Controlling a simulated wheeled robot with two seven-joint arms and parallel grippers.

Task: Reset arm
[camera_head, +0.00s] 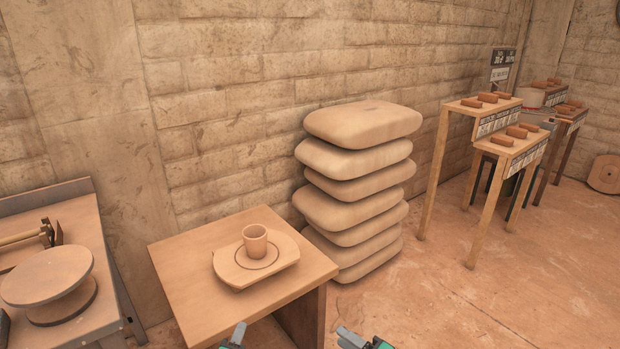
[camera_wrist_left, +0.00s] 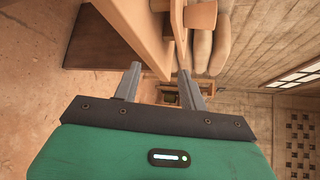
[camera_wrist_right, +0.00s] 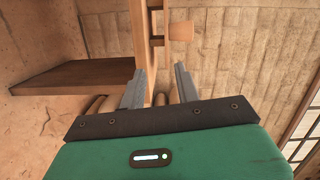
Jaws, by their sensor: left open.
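My left gripper (camera_head: 236,335) shows only its tip at the bottom edge of the head view, in front of the small wooden table (camera_head: 190,270). In the left wrist view its two fingers (camera_wrist_left: 160,85) stand apart with nothing between them. My right gripper (camera_head: 356,338) shows at the bottom edge, to the right of the table. In the right wrist view its fingers (camera_wrist_right: 159,85) are also apart and empty. A clay cup (camera_head: 255,242) stands upright on a board (camera_head: 228,270) on the table; it also shows in the right wrist view (camera_wrist_right: 181,31).
A stack of several sacks (camera_head: 358,160) stands behind the table against the brick wall. A bench (camera_head: 85,215) with a round turntable (camera_head: 48,273) and a hammer (camera_head: 45,232) is at left. Narrow stands (camera_head: 510,148) bearing bricks are at right. Floor at lower right is clear.

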